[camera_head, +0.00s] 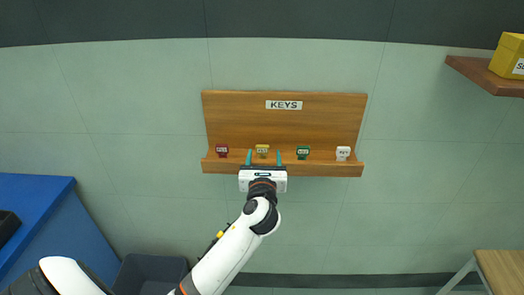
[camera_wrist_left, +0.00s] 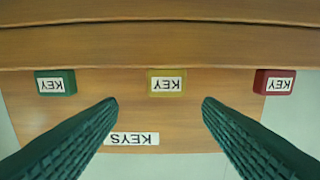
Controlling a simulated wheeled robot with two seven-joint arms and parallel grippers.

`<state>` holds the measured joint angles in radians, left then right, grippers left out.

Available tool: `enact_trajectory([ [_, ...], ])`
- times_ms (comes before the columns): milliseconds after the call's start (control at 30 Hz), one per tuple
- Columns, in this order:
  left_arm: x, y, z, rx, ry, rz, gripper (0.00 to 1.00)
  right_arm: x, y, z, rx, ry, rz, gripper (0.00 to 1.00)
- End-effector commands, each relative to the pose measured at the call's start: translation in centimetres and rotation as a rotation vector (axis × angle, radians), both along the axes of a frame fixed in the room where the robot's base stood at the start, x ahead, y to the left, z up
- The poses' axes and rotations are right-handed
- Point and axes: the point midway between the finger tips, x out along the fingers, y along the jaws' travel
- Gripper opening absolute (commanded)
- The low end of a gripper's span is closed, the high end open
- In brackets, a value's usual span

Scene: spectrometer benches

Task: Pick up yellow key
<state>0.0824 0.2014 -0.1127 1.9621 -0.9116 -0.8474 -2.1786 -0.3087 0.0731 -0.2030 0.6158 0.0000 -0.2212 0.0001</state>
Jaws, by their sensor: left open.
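The yellow key (camera_head: 262,149) sits on the shelf of the wooden key rack (camera_head: 240,118) on the wall, second from the left. In the left wrist view its yellow block (camera_wrist_left: 166,81) with a KEY label shows between and beyond the two fingers. My left gripper (camera_head: 263,157) is open, its fingers apart in front of the rack on either side of the yellow key's line. In the left wrist view the open fingers (camera_wrist_left: 160,103) hold nothing. My right gripper is not in view.
A red key (camera_head: 222,150), a green key (camera_head: 303,152) and a white key (camera_head: 343,153) sit on the same shelf. A blue bench (camera_head: 35,215) and dark bin (camera_head: 150,272) stand at left. A wooden wall shelf (camera_head: 480,72) holds a yellow box (camera_head: 508,55).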

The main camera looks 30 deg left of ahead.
Motion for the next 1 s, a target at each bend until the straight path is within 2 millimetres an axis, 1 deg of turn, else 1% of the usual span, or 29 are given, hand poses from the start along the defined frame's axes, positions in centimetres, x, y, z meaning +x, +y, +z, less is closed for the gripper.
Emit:
enact_trajectory([
  [33,0.7,0.5,0.2,0.001,0.001,0.001,0.6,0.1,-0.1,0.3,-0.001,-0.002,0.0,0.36],
  [100,1.4,0.9,0.1,0.0,0.0,0.001,0.6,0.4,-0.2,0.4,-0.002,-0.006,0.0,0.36],
  [267,2.2,1.4,0.0,-0.002,0.0,-0.001,0.6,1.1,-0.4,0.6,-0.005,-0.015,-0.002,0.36],
  [467,4.2,3.5,-0.3,-0.004,0.001,0.001,0.6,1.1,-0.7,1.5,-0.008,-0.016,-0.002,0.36],
  [600,5.6,4.3,-0.4,-0.003,0.001,-0.001,0.6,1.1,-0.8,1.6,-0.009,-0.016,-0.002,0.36],
  [700,6.0,4.5,-0.5,-0.004,0.0,-0.002,0.6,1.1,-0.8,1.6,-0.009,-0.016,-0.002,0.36],
  [867,6.0,4.5,-0.5,-0.003,-0.001,-0.002,0.6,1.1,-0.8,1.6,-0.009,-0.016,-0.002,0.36],
  [900,6.0,4.5,-0.5,-0.003,-0.001,-0.002,0.58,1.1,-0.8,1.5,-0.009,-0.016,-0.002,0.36],
  [967,6.0,4.5,-0.5,-0.004,0.0,-0.002,0.49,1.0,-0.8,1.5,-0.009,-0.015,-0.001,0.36],
  [1000,6.0,4.5,-0.5,-0.004,0.0,-0.002,0.42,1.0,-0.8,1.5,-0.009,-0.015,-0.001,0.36],
])
